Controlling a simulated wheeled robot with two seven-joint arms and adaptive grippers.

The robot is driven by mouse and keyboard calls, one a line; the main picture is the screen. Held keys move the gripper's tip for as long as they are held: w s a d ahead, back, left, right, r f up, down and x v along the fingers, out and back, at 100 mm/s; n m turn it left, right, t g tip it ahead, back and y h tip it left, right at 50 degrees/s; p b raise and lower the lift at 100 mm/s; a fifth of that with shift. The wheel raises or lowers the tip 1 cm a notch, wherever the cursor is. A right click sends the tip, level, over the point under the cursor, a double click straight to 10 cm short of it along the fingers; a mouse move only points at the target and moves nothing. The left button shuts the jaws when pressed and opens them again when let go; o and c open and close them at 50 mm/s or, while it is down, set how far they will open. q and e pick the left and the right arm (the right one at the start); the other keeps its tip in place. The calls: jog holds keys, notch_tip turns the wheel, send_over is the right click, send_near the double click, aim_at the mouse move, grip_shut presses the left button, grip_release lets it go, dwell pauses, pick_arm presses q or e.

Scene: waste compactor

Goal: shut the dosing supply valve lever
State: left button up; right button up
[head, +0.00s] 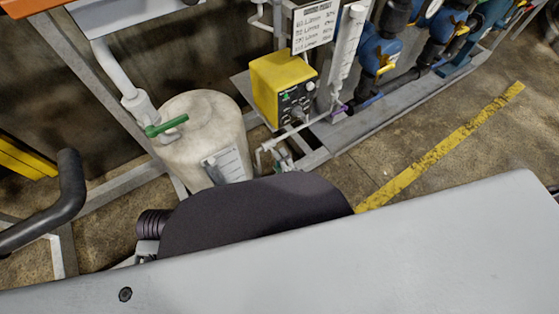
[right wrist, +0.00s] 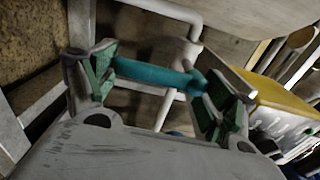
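In the right wrist view, a teal-green lever (right wrist: 155,75) lies across the gap between the fingers of my right gripper (right wrist: 155,88). The lever sits on a white valve and pipe (right wrist: 188,52). The green-padded fingers are wide apart, one near each end of the lever; I cannot tell whether they touch it. My left gripper is out of view.
A yellow dosing pump (head: 284,88) stands right of the tank and also shows in the right wrist view (right wrist: 285,92). Metal frame bars surround the tank. Blue pumps (head: 378,50) stand further right; the floor beside the yellow stripe (head: 440,148) is clear.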

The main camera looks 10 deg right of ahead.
jog(key=shift+o, duration=1)
jog(key=shift+s, duration=0.15)
jog(key=v, duration=1.1)
jog(key=shift+s, duration=0.35)
jog(key=shift+d, duration=0.1)
